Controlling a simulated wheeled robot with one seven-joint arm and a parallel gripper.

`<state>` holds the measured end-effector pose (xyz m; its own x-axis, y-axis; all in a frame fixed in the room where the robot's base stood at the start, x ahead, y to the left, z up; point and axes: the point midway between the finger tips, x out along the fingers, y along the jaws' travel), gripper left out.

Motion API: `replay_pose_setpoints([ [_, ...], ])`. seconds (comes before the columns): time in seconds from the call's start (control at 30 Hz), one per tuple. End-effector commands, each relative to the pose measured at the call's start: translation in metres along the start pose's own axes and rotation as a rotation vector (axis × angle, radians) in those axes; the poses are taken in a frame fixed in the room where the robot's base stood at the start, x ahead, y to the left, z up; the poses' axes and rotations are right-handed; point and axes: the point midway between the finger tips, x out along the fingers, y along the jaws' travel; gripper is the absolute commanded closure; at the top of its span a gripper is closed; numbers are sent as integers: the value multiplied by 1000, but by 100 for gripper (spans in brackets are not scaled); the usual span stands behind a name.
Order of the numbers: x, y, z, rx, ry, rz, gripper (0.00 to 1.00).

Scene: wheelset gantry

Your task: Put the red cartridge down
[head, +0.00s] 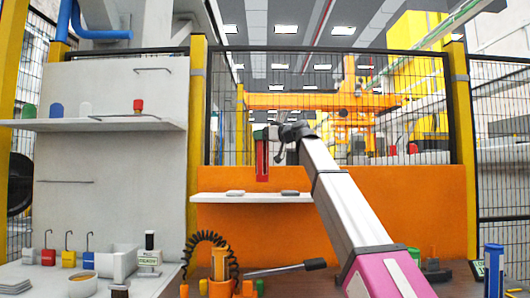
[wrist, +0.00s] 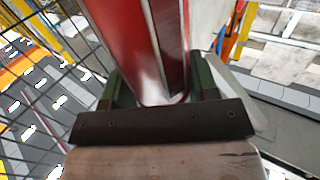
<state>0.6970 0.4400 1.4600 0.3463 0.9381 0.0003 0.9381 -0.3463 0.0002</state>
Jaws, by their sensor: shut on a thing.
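The red cartridge (head: 262,158) is held upright in front of the mesh fence, above the small white shelf (head: 220,198) on the orange panel. A gap shows between its lower end and the shelf in the head view. My gripper (head: 271,134) is shut on the cartridge near its upper part. In the wrist view the red cartridge (wrist: 125,45) fills the middle, between the two dark green fingers of my gripper (wrist: 155,90). The far end of the cartridge is out of the wrist view.
The small shelf carries two flat grey pieces (head: 235,193) (head: 290,193). A longer shelf (head: 60,124) at left holds several small coloured items. Below, a bench holds coloured weights with hooks (head: 68,258), a white bin (head: 118,262), a black-handled lever (head: 314,264) and a blue cylinder (head: 493,270).

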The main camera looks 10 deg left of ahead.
Motion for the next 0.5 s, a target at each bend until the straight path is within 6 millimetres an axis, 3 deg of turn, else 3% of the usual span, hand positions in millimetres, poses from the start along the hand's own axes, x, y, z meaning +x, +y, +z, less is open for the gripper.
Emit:
replay_pose_setpoints([
  [0.17,1,20,11,1,0,0,96],
  [0.37,0,21,21,1,1,0,96],
  [0.5,0,21,41,1,-1,0,96],
])
